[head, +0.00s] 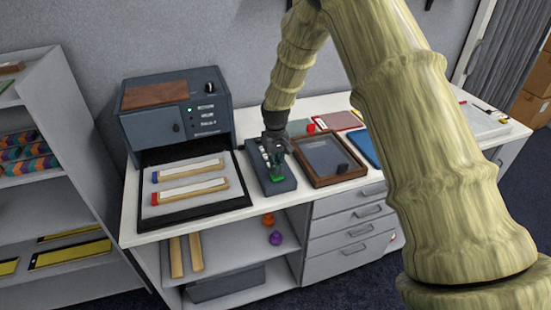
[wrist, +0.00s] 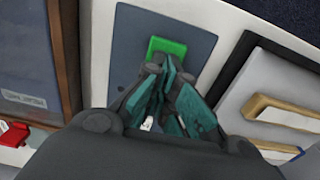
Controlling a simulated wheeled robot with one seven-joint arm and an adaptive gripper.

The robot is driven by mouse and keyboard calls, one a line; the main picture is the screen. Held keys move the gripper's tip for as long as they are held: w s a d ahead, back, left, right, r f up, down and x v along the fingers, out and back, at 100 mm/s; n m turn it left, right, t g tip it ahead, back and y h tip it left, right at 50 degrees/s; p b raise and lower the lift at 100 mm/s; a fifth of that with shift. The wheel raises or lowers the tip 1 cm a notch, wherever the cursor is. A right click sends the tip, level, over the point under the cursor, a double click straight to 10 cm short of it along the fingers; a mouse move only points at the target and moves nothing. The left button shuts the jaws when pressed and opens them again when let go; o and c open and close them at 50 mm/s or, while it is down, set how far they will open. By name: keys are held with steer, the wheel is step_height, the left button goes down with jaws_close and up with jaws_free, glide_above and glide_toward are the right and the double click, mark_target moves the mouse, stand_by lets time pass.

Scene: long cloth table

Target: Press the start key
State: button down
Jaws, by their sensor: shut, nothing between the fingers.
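A green key (head: 277,178), which also shows in the wrist view (wrist: 168,46), sits near one end of a flat blue-grey key panel (head: 287,186) on the table. Paler small keys on the panel are partly hidden by my gripper. My gripper (head: 275,163) points down over the panel with its teal fingers shut and empty. In the wrist view the fingertips (wrist: 169,66) appear beside the green key's near edge and cover a little of it. I cannot tell whether they touch it. No label on the green key is readable.
The blue folder (head: 366,147) is farther right.

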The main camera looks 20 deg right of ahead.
steer(key=shift+f, duration=0.15)
steer(key=shift+s+f+b, duration=0.15)
steer(key=shift+f+b, duration=0.3)
steer(key=shift+f, duration=0.65)
step_height(320, 180, up, 4)
steer(key=p, duration=0.2)
steer(key=shift+p, duration=0.35)
step_height(320, 180, up, 11)
steer(key=b, duration=0.3)
steer(key=shift+w+f, duration=0.15)
steer(key=shift+w, duration=0.05)
steer(key=shift+a+f, duration=0.1)
steer(key=shift+a, duration=0.05)
